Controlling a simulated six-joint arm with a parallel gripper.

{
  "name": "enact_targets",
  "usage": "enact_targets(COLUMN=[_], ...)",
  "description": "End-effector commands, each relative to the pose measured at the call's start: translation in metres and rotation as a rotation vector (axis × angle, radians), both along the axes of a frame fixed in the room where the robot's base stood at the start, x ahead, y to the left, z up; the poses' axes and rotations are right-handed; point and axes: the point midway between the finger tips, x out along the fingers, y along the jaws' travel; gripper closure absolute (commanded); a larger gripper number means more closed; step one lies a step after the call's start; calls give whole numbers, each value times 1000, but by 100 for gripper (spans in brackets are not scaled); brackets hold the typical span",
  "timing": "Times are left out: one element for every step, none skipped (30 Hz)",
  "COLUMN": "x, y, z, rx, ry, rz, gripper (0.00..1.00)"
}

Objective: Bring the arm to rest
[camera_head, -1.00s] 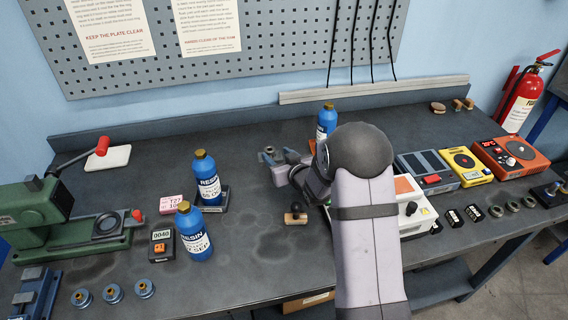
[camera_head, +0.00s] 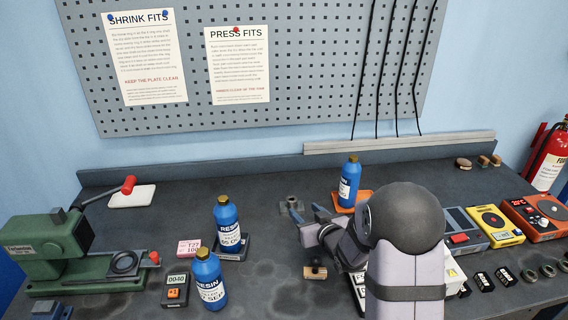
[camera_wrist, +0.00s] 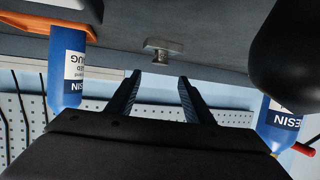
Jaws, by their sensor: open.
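My gripper (camera_head: 304,226) is over the middle of the bench. Its two fingers stand apart with nothing between them, and they show the same way in the wrist view (camera_wrist: 158,90). A small grey metal fixture (camera_head: 291,206) sits on the bench just beyond the fingers. It also shows in the wrist view (camera_wrist: 162,47), ahead of the fingertips and apart from them. My arm covers part of the bench right of centre.
Blue resin bottles stand at left (camera_head: 227,222), front left (camera_head: 210,280) and behind my arm on an orange pad (camera_head: 366,201). A green press (camera_head: 60,250) is far left. A yellow device (camera_head: 494,225) and an orange device (camera_head: 535,217) are at right.

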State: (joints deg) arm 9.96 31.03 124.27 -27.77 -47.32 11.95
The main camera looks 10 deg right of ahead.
Motion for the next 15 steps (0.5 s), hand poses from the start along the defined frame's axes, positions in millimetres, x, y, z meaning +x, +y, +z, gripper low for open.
enact_targets(x=[0,0,0,0,0,0,-1,-1,-3,-5,-8,-12,-16,-20,-27], y=[0,0,0,0,0,0,0,0,0,0,1,2,3,4,7], z=[0,0,0,0,0,-1,-1,-1,-1,-2,-1,-1,-1,-1,-1], rx=[-2,-5,-10,-15,-20,-28,-35,-42,-53,-60,-68,-75,-79,-83,-86], ry=[3,7,14,23,32,49,64,82,110,133,158,192,222,253,293], rz=[-2,-4,-8,-12,-19,-28,-36,-46,-59,-71,-82,-98,-110,-121,-134], gripper=[53,53,53,53,53,53,53,53,53,53,53,53,53,53,53])
